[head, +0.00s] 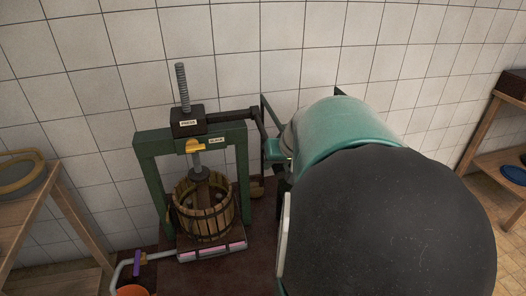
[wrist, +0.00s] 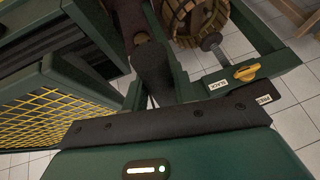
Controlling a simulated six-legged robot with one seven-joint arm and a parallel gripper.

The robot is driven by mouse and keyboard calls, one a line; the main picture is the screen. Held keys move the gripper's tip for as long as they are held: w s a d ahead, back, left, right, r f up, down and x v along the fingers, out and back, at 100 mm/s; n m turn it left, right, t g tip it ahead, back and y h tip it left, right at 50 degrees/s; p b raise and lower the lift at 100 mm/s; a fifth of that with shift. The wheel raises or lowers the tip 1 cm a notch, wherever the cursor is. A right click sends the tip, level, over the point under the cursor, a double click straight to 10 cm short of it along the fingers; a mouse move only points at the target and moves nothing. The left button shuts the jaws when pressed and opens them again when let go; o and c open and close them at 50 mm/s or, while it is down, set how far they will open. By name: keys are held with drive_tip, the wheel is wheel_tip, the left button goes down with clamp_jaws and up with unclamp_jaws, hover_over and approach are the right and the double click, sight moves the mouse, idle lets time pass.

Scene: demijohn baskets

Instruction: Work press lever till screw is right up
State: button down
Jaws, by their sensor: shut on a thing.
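The press has a green frame (head: 148,166) and an upright grey screw (head: 182,85), with a long threaded length above the dark head block (head: 187,125). The screw's lower shaft runs down to a round pressing plate (head: 199,173) at the basket (head: 206,217). A yellow catch (head: 195,147) sits by a SLACK label; it also shows in the wrist view (wrist: 247,73). I cannot tell which side it is set to. The dark press lever (head: 238,115) reaches right from the head block. My gripper (head: 266,137) is shut on the lever's outer end, largely hidden by my arm.
A tray (head: 210,250) with pink-fronted parts lies under the basket. A grey pipe (head: 120,270) with a purple handle (head: 136,263) runs out left above an orange vessel (head: 132,290). Wooden shelves stand left (head: 30,215) and right (head: 480,140). The tiled wall is close behind the press.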

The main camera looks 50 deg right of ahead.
drive_tip(key=shift+w+d+f+t+h, duration=0.15)
drive_tip(key=shift+f+t+h, duration=0.15)
drive_tip(key=shift+f, duration=0.6)
drive_tip(key=shift+w+d+f+t+h, duration=0.15)
drive_tip(key=shift+f+t, duration=0.25)
drive_tip(key=shift+f, duration=0.5)
drive_tip(key=shift+a, duration=0.1)
